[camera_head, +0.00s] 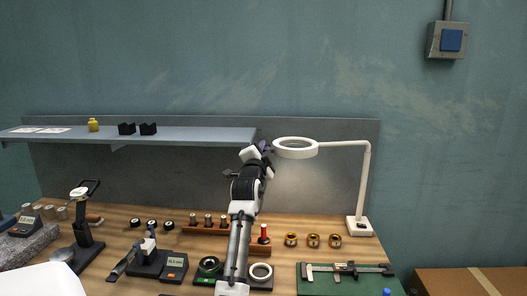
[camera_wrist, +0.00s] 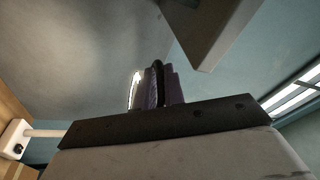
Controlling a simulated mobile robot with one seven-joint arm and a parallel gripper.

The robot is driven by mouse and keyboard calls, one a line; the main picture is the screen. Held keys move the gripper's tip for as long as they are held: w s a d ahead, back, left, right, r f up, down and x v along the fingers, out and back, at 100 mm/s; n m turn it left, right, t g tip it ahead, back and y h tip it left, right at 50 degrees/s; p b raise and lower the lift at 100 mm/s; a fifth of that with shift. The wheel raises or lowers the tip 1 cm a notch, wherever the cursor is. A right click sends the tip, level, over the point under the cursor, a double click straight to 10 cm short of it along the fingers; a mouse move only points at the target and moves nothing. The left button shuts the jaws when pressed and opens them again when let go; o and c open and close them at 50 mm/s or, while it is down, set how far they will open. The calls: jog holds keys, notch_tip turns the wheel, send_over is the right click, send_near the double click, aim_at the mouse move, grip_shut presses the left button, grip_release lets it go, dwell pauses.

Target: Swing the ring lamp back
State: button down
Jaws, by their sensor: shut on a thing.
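The white ring lamp (camera_head: 297,156) hangs level above the back of the bench, its lit ring on a horizontal arm. The arm runs right to an upright post (camera_head: 365,185) on a square white base (camera_head: 359,228). My gripper (camera_head: 268,149) is at the left edge of the ring and is shut on its rim. In the wrist view, my gripper's fingers (camera_wrist: 158,86) stand together beside a bright strip of the ring (camera_wrist: 134,88). Most of the ring is hidden there. The lamp's base (camera_wrist: 15,138) shows at the lower left of that view.
A grey shelf (camera_head: 190,135) with small black bins (camera_head: 127,128) and a yellow item (camera_head: 93,125) is left of my gripper. Below are brass rings (camera_head: 313,240), a red-handled item (camera_head: 264,234) and a caliper on a green mat (camera_head: 310,287). The air right of the lamp post is clear.

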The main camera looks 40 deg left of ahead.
jog(key=c, duration=1.5)
grip_release()
jog(key=shift+s+d+r, duration=0.1)
jog(key=shift+r, duration=0.15)
jog(key=shift+c, duration=0.2)
jog(key=shift+f, duration=0.1)
jog(key=shift+f, duration=0.1)
jog(key=b+v, duration=0.5)
jog(key=v, duration=0.8)
jog(key=shift+s+d, duration=0.25)
